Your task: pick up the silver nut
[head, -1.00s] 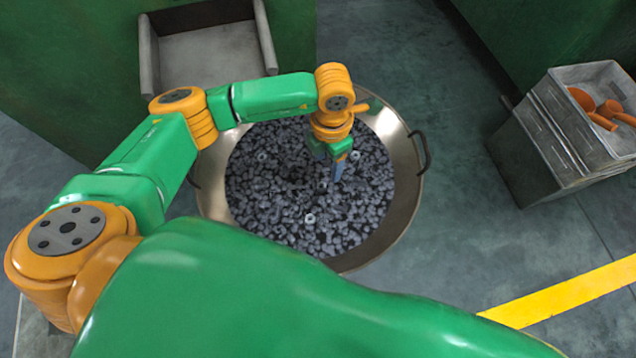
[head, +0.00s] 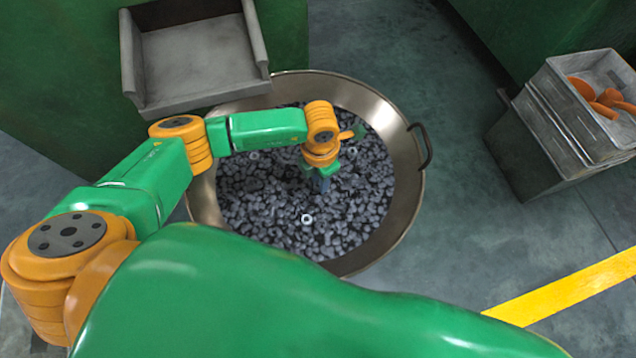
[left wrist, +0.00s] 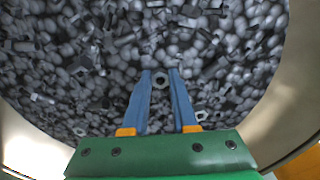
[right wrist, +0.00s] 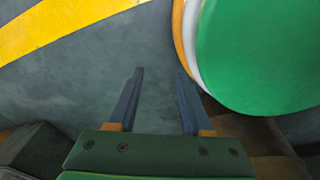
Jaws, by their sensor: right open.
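Other silver nuts lie on the pile, one in front (head: 307,219) and one at the back left (head: 253,155). My right gripper (right wrist: 160,73) is open and empty above the floor.
The wide metal pan (head: 404,190) is full of dark metal parts (head: 350,215) and has a side handle (head: 421,146). A grey chute (head: 195,60) stands behind it. Grey crates (head: 560,125) with orange items (head: 606,100) stand at right. Floor between is clear.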

